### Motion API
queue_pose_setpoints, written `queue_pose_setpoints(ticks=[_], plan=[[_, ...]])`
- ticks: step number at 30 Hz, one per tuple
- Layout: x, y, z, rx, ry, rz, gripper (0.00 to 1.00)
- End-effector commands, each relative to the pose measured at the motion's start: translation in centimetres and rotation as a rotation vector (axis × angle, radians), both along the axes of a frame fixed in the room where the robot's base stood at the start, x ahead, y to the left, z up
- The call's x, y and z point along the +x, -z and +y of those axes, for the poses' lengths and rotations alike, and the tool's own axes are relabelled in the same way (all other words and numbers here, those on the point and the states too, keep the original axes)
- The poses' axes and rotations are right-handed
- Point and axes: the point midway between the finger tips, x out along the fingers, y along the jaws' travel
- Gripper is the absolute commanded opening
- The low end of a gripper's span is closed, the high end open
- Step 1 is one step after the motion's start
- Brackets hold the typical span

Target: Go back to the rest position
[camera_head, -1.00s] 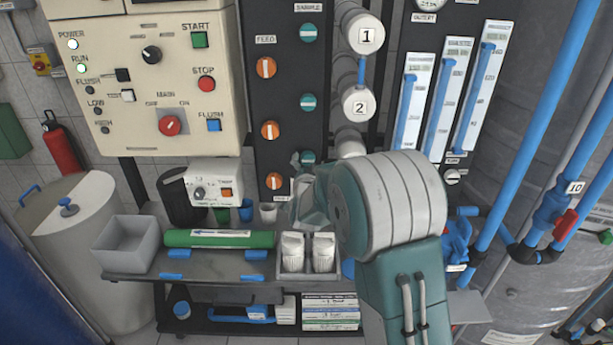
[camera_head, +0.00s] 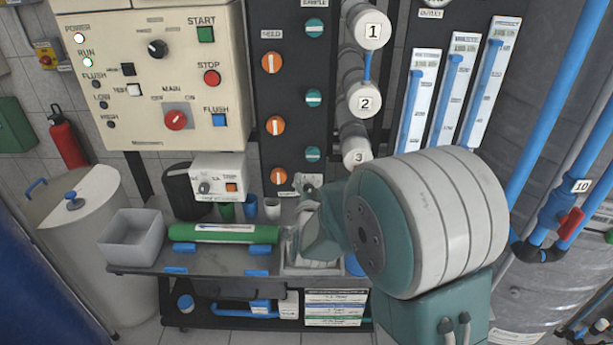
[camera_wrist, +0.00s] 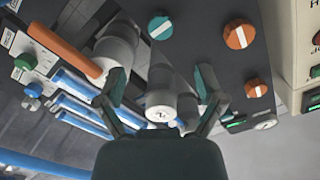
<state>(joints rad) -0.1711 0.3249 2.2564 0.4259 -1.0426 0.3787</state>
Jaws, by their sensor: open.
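My gripper (camera_wrist: 162,92) is open and empty in the wrist view, its two fingers spread wide apart. Between and beyond the fingers in that view is a white cylinder end (camera_wrist: 160,114) on the rack; I cannot tell whether it touches them. In the head view my teal and grey arm folds in front of the rack at the lower right, and its bulk hides most of the wrist. The gripper's fingertips cannot be made out clearly there.
The control panel (camera_head: 150,75) and valve board (camera_head: 290,110) stand behind. Blue pipes (camera_head: 545,130) are at the right. The bench (camera_head: 215,262) holds a green cartridge (camera_head: 222,233), a grey bin (camera_head: 133,238) and a tray (camera_head: 312,269) partly hidden by my arm. A white drum (camera_head: 90,240) stands left.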

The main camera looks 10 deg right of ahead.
Motion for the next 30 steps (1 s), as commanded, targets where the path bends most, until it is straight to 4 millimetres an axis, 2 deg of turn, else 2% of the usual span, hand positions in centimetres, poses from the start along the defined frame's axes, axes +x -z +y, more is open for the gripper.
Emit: queue_pose_setpoints(ticks=[5, 14, 23, 30], plan=[[-0.8, -1.4, 0.1, -0.007, -0.039, 0.061, 0.87], [-4.7, -3.9, 0.7, -0.065, -0.173, 0.281, 0.87], [-10.9, -5.4, 0.7, -0.162, -0.298, 0.501, 0.87], [-17.1, -5.9, 0.2, -0.254, -0.381, 0.682, 0.87]])
